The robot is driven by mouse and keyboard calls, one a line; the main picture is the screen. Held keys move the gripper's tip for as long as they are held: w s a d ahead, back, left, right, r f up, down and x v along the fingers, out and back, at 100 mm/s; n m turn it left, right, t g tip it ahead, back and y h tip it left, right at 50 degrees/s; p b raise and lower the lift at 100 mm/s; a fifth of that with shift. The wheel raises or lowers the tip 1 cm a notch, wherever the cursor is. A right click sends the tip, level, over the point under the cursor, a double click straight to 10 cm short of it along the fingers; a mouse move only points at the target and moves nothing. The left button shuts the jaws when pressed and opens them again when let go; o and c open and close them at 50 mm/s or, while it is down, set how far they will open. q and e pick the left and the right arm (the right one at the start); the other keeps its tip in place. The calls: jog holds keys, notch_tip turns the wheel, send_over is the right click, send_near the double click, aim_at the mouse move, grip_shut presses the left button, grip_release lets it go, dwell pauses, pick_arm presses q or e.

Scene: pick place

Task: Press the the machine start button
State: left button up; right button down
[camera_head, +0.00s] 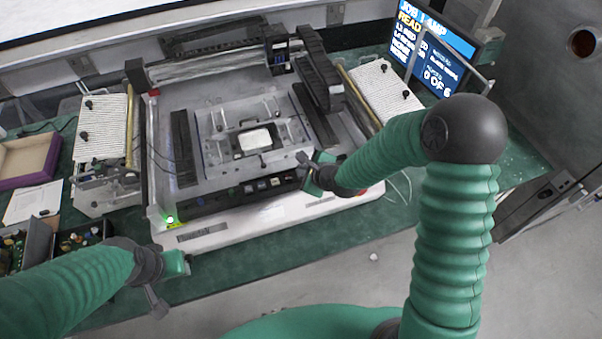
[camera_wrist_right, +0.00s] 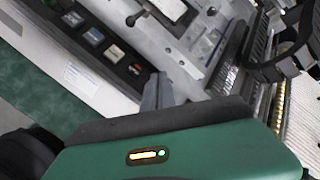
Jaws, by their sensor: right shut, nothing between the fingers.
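The machine (camera_head: 215,225) stands on the green table with a dark front panel. My left gripper (camera_head: 170,283) is at the table's front edge, away from the buttons.
A green light (camera_head: 170,219) glows at the machine's front left corner. A screen (camera_head: 435,50) stands at the back right. White ribbed trays (camera_head: 100,128) flank the machine. A purple-edged box (camera_head: 28,160) is at the far left. The machine's raised frame stands behind the fixture.

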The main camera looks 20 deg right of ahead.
jog(key=shift+f, duration=0.4)
dwell(0.6)
jog(key=shift+r, duration=0.15)
jog(key=shift+r+p, duration=0.65)
jog(key=shift+r, duration=0.05)
